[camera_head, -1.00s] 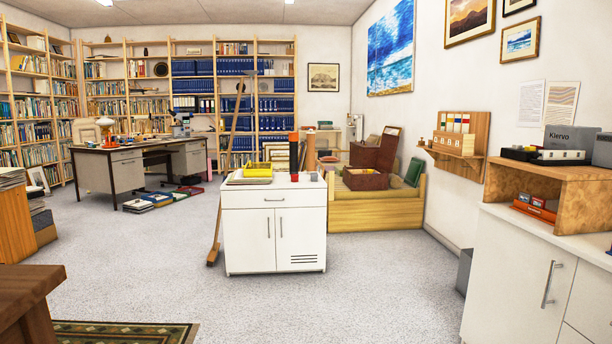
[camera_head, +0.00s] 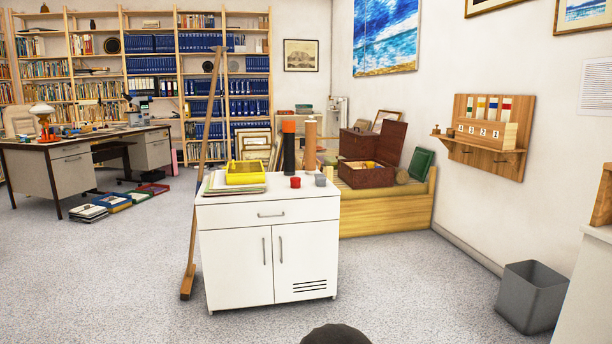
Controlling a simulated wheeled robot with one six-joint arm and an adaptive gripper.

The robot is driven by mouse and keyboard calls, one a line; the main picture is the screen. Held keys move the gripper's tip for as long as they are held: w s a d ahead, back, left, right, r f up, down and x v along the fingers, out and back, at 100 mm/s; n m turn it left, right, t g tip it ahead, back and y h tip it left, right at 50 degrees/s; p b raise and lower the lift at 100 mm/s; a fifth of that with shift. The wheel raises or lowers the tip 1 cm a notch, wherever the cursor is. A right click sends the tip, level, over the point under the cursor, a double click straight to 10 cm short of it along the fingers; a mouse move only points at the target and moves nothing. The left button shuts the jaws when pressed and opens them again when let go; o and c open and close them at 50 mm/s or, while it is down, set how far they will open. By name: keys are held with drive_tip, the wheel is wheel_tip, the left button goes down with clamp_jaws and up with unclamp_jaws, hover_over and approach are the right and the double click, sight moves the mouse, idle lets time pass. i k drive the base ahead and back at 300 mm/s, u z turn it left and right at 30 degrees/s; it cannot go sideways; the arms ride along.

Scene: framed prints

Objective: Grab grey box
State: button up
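A grey open-topped bin (camera_head: 532,296) stands on the floor at the right, near the wall and beside the white counter edge. It is the largest grey box-like thing in view. A small grey cup-like piece (camera_head: 320,180) sits on top of the white cabinet, beside a small red one (camera_head: 295,182). The grey box marked "Kiervo" from the earlier frame is out of view now. My gripper is not in view. A dark rounded shape cut off by the bottom edge may be part of my arm.
A white cabinet (camera_head: 265,260) stands mid-floor, with a yellow tray (camera_head: 246,173) on it and a wooden pole (camera_head: 204,170) leaning at its left. A wooden platform (camera_head: 385,215) is behind it.

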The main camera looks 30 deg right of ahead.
sight(320, 178)
drive_tip(key=i, duration=0.8)
drive_tip(key=z, duration=0.3)
drive_tip(key=i, duration=2.25)
drive_tip(key=z, duration=1.4)
